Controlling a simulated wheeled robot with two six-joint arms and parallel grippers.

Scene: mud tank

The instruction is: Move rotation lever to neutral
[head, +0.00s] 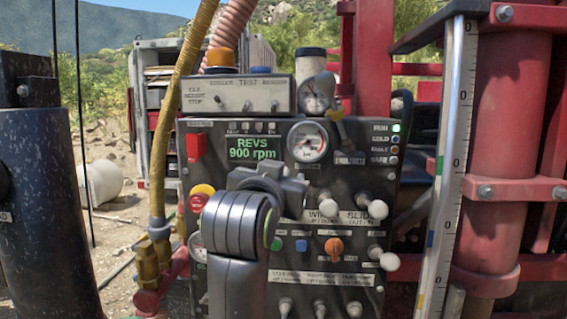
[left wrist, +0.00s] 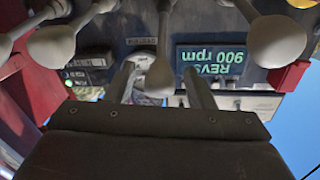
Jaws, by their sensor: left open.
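The control panel (head: 360,225) stands in front of me with several pale-knobbed levers. My left gripper (head: 292,190) is in front of its middle. In the left wrist view, which shows the panel upside down, my open left gripper (left wrist: 160,76) has a finger on each side of a grey-knobbed lever (left wrist: 158,80). Whether the fingers touch it I cannot tell. In the head view my gripper and wrist hide this lever. Its label is unreadable, so I cannot confirm it is the rotation lever, nor tell its position. My right gripper is out of view.
Other lever knobs are close by, at the left (left wrist: 52,46) and right (left wrist: 277,42) in the left wrist view. A green display (head: 254,149) reads REVS 900 rpm beside a gauge (head: 308,142). A graduated scale (head: 450,170) and red column (head: 507,140) stand at right.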

